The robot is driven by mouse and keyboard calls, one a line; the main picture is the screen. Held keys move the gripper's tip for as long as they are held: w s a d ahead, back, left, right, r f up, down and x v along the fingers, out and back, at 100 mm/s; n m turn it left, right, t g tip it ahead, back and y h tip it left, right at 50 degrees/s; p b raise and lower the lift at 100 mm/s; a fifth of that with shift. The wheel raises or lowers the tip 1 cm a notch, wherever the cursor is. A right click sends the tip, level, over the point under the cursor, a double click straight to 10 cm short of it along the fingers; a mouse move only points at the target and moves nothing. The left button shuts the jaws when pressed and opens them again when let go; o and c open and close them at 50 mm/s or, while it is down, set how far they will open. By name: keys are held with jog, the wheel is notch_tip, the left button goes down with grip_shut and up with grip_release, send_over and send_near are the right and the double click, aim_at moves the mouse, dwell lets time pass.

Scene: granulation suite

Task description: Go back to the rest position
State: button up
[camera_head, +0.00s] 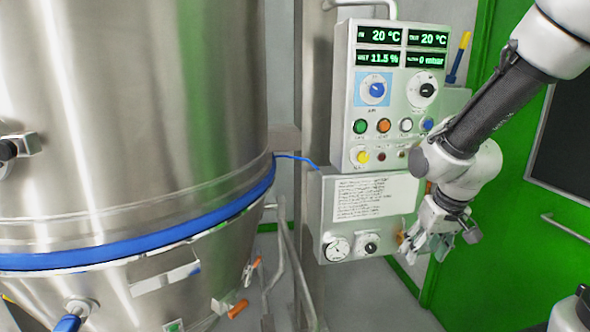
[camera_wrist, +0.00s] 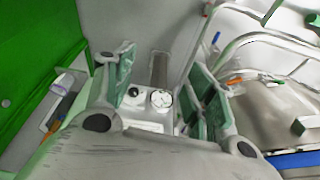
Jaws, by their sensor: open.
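My gripper (camera_head: 436,240) hangs at the right of the lower control box in the head view, its fingers pointing down and to the left. In the wrist view my gripper (camera_wrist: 160,95) has its two green-padded fingers spread wide with nothing held between them. The lower box with its round gauge (camera_wrist: 161,98) and a dark knob (camera_wrist: 133,91) shows beyond the gap between the fingers. In the head view my arm comes in from the upper right, in front of the right side of the panel.
A large steel vessel (camera_head: 130,120) with a blue band fills the left. The control panel (camera_head: 392,95) has displays, knobs and colored buttons. The lower box (camera_head: 365,210) bears a label, a gauge (camera_head: 337,249) and a knob. A green door (camera_head: 510,235) with a handle stands at the right.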

jog(key=s+d+r, duration=0.3)
jog(key=s+r, duration=0.4)
jog(key=s+d+r+m+t, duration=0.1)
jog(key=s+d+r, duration=0.3)
jog(key=s+r, duration=0.3)
jog(key=shift+r+h, duration=0.15)
jog(key=shift+h, duration=0.25)
jog(key=shift+s, duration=0.1)
dwell(0.8)
